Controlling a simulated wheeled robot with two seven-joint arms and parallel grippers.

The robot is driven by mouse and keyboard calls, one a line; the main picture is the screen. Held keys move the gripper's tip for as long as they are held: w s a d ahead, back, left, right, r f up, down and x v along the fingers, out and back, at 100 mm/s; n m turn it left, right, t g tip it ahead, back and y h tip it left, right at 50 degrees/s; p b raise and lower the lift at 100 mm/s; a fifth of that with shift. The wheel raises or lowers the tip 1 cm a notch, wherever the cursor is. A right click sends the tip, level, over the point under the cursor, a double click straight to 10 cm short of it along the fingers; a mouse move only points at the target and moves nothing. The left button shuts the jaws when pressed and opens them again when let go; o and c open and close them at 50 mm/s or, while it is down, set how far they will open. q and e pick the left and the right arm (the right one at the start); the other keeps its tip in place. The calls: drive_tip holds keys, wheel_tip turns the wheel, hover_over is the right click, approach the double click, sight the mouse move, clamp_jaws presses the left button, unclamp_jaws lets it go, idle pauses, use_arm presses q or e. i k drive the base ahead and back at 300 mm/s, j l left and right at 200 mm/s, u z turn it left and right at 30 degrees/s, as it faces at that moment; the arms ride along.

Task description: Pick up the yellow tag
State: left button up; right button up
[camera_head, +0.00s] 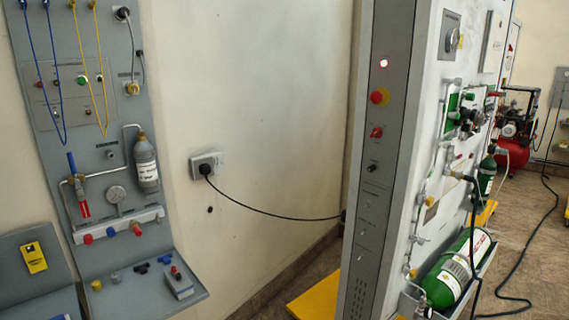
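A yellow, roughly rectangular tag-like piece (34,257) with dark marks on it lies against a grey sloped panel (14,281) at the lower left. I cannot tell for sure whether it is the yellow tag or a small device. Neither of my grippers shows in the head view.
A grey cabinet (367,200) stands right of centre. A green cylinder (457,270) lies at the right. A black cable (270,213) crosses between.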

sight(34, 261)
drive_tip(key=u, duration=1.5)
